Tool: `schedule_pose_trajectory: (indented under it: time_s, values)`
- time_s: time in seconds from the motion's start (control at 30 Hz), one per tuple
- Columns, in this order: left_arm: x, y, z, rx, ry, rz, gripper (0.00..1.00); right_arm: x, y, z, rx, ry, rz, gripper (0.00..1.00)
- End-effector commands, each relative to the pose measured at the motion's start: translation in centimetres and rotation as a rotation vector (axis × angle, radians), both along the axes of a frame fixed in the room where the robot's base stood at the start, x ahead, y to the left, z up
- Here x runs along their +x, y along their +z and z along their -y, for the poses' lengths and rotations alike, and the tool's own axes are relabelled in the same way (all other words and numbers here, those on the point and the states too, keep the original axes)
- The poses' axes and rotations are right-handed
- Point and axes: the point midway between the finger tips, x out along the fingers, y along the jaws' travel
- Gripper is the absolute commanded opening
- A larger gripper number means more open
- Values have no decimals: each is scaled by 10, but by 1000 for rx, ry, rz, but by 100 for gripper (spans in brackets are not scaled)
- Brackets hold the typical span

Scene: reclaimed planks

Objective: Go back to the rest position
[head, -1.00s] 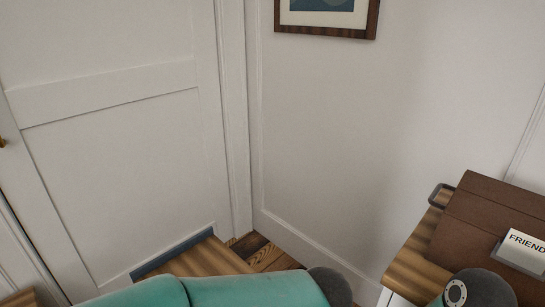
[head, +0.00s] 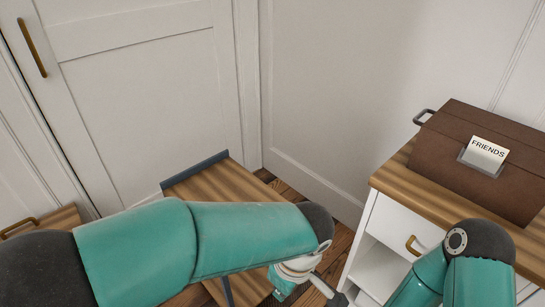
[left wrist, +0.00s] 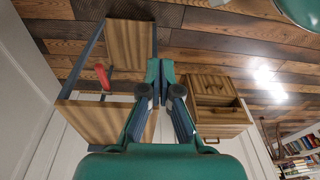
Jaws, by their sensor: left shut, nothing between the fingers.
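My left arm (head: 240,240) in teal comes in from the left across the bottom of the head view. Its wrist bends down at the dark joint, and the gripper below is partly cut off by the frame edge. In the left wrist view my left gripper (left wrist: 160,75) is shut and empty, its two fingers together above the plank floor. My right arm (head: 470,260) shows at the lower right of the head view, but its gripper is out of the picture.
A white cabinet (head: 375,262) with a wooden top stands at right, bearing a brown box (head: 510,165) labelled FRIENDS. A blue-edged wooden surface (head: 225,187) lies behind my left arm, before a white door (head: 140,100). A red object (left wrist: 103,76) shows in the left wrist view.

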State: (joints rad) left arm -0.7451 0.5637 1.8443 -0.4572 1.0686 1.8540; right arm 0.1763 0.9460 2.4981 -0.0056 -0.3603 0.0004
Motion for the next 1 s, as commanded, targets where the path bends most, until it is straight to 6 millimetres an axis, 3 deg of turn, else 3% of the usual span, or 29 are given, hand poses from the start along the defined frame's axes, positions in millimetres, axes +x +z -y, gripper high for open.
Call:
schedule_pose_trajectory:
  time_s: [0.17,0.37,0.47,0.6,0.7,0.8,1.0]
  values:
    - [11,-31,-36,32,93,-77,0,-1,0,0,0,0,-1,97]
    - [0,-82,-89,70,227,-231,0,-1,-1,0,0,0,-1,97]
    - [-17,-121,-116,49,297,-339,0,-1,-1,0,0,0,-1,97]
    - [-68,-193,-146,-111,314,-519,0,-1,-1,0,0,1,-2,97]
    - [-106,-236,-148,-306,239,-553,0,-1,0,0,0,1,-2,97]
    - [-126,-259,-142,-447,122,-487,0,-1,0,0,0,1,-2,97]
    - [-126,-278,-132,-529,-200,-245,0,-1,0,0,0,1,-2,97]
